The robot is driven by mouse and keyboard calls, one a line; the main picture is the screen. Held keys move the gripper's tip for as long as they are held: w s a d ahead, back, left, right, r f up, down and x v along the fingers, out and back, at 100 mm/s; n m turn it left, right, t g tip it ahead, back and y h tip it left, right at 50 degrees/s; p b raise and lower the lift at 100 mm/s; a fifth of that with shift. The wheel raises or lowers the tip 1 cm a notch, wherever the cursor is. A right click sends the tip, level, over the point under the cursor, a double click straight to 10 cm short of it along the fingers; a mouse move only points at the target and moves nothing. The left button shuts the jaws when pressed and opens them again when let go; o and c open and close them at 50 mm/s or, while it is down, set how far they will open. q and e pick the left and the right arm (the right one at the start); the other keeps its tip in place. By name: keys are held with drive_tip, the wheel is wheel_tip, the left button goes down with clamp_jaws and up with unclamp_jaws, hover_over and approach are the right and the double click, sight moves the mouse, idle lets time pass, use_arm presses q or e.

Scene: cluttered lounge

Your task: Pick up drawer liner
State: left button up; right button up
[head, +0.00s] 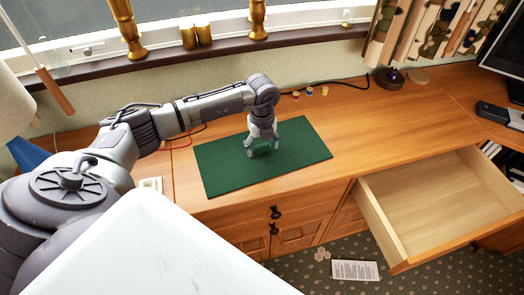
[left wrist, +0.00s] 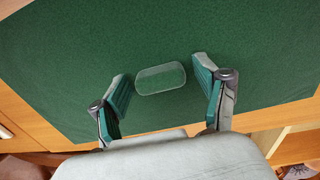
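The drawer liner appears to be the dark green rectangular mat (head: 300,152), lying flat on the wooden desktop. It fills most of the left wrist view (left wrist: 60,50). My left gripper (head: 262,153) points down over the mat's middle. In the left wrist view my left gripper (left wrist: 163,72) is open, its two fingers apart. A small clear rounded-rectangular piece (left wrist: 160,78) shows between the fingers, over the mat. I cannot tell whether the fingertips touch the mat. My right gripper is not in view.
An empty wooden drawer (head: 440,195) stands pulled open at the right. Several small coloured pieces (head: 310,92) and a dark cable (head: 345,84) lie behind the mat. A white switch box (head: 150,185) is at its left. The desktop right of the mat is clear.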

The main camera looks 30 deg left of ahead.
use_arm(q)
drive_tip(key=c, duration=1)
drive_tip(key=shift+r, duration=0.1)
